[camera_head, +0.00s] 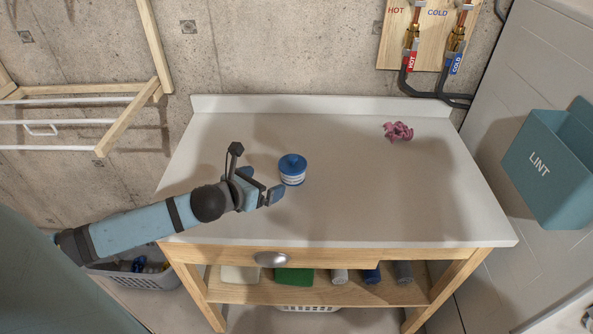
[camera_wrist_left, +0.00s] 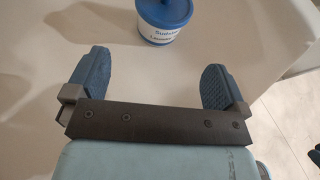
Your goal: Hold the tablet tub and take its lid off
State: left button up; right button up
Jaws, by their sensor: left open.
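The tablet tub (camera_head: 292,179) stands upright on the white worktop, left of its middle. It is white and blue, and its blue lid (camera_head: 292,163) sits on top with a raised knob. My left gripper (camera_head: 262,185) is open and empty, just left of the tub with its fingers towards it. In the left wrist view the tub (camera_wrist_left: 163,30) shows ahead of and between the two spread blue fingers (camera_wrist_left: 150,78), apart from them. Its top is cut off there by the frame edge.
A crumpled pink cloth (camera_head: 398,131) lies at the worktop's back right. The worktop (camera_head: 400,200) is otherwise clear, with a raised back edge. A teal lint bin (camera_head: 550,165) is at the right. A wooden drying rack (camera_head: 130,120) and a grey basket (camera_head: 150,280) are at the left.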

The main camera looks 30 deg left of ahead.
aim_at(284, 174)
pick_arm(q)
jog(key=x, duration=0.5)
jog(key=shift+w+f, duration=0.1)
jog(key=shift+w, duration=0.1)
jog(key=x, duration=0.5)
jog(key=shift+w+d, duration=0.2)
jog(key=shift+w, duration=0.1)
jog(key=c, duration=0.8)
notch_tip(284, 174, up, 20)
jog(key=shift+p, duration=0.75)
